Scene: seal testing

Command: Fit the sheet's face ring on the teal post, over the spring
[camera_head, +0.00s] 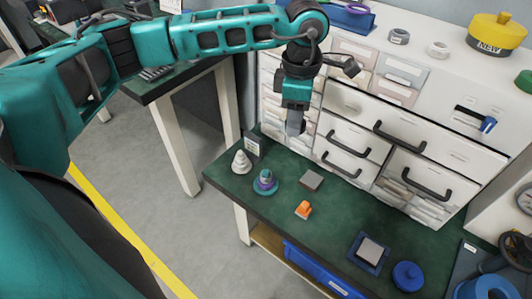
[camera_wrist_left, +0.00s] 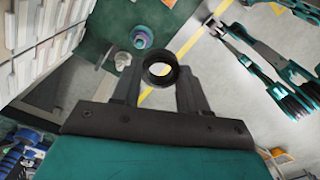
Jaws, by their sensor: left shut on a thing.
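The teal post (camera_head: 265,175) stands upright on the green bench top, with a purple band around it and a wider bluish base. It also shows in the left wrist view (camera_wrist_left: 142,37), beyond the fingers. I cannot make out the spring's coils. My left gripper (camera_head: 295,126) hangs fingers down above the bench, to the right of and apart from the post. In the left wrist view, the left gripper (camera_wrist_left: 160,80) is shut on a dark round ring (camera_wrist_left: 147,73) with an open centre. A small printed sheet (camera_head: 252,146) stands behind the white cone.
A white stepped cone (camera_head: 241,162) stands left of the post. A grey block (camera_head: 311,180) and an orange piece (camera_head: 303,209) lie to its right. A blue-framed pad (camera_head: 369,252) and a blue round piece (camera_head: 407,276) are farther right. White drawers (camera_head: 350,139) rise behind the bench.

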